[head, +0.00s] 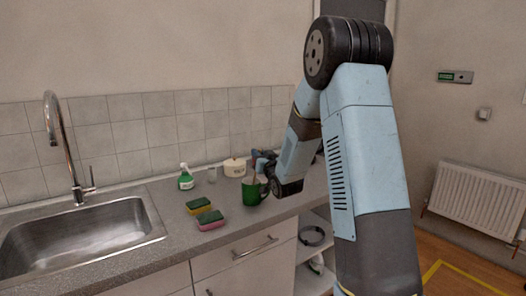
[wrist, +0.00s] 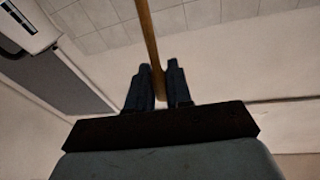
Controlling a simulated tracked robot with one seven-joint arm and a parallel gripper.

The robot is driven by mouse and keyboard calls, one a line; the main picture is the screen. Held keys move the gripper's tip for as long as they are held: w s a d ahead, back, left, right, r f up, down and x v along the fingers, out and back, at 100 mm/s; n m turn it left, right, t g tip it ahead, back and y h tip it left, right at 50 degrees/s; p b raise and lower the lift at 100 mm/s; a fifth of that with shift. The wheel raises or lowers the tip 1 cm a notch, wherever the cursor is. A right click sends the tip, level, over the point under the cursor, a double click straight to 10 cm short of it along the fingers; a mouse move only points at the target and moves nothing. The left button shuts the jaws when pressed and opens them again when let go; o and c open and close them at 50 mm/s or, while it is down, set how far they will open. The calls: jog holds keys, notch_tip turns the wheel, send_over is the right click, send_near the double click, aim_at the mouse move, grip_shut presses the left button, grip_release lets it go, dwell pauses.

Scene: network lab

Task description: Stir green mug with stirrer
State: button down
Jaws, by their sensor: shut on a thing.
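The green mug (head: 256,193) stands upright on the grey counter, right of the sponges, in the head view. My gripper (head: 262,168) is just above and behind the mug, with its wrist reaching in from the right. In the wrist view my gripper (wrist: 160,82) is shut on the stirrer (wrist: 149,35), a thin wooden stick passing between the two dark fingers. In the head view the stirrer shows as a small light streak at the mug's mouth. I cannot tell how deep its tip is, as the mug's inside is hidden.
Two sponges (head: 208,217) lie left of the mug. A green-and-white spray bottle (head: 186,180) and a cream lidded pot (head: 234,167) stand behind, near the tiled wall. A steel sink (head: 85,238) is at left. The counter's front edge is close to the mug.

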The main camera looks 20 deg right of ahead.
jog(key=shift+w+a+f, duration=0.1)
jog(key=shift+a+f, duration=0.05)
jog(key=shift+f, duration=0.8)
jog(key=shift+w+a+f, duration=0.1)
jog(key=shift+w+f, duration=0.05)
jog(key=shift+f, duration=0.75)
jog(key=shift+w+a+f, duration=0.1)
jog(key=shift+a+f, duration=0.05)
jog(key=shift+f, duration=0.8)
jog(key=shift+a, duration=0.15)
